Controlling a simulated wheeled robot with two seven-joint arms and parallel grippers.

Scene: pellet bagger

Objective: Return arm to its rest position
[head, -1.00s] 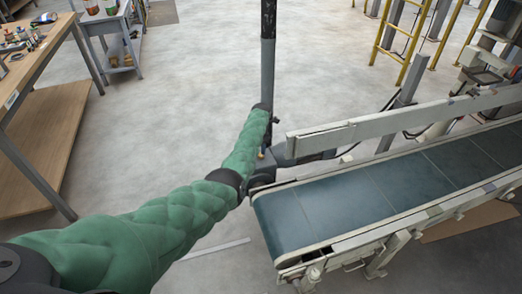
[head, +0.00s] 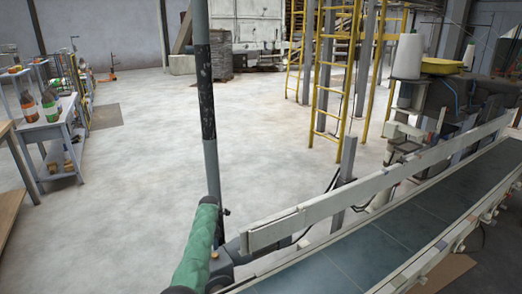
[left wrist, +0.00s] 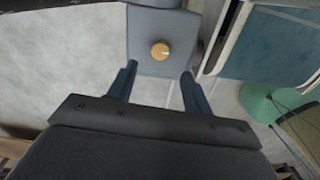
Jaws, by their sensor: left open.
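My left arm (head: 193,250), in a green padded sleeve, rises from the bottom of the head view to a dark upright pole (head: 208,110). In that view its gripper is mostly hidden behind the sleeve end. In the left wrist view my left gripper (left wrist: 159,67) is open, its two dark fingers apart with nothing held between them. Beyond the fingers is a grey box (left wrist: 148,22) with a round orange-yellow knob (left wrist: 160,50). The knob also shows in the head view (head: 214,255), below the sleeve end. My right gripper is in neither view.
A conveyor (head: 375,245) with a pale side rail (head: 350,193) runs off to the right, close to the arm. Yellow ladders (head: 335,75) stand behind. A table (head: 45,130) with bottles is at left. The floor between is clear.

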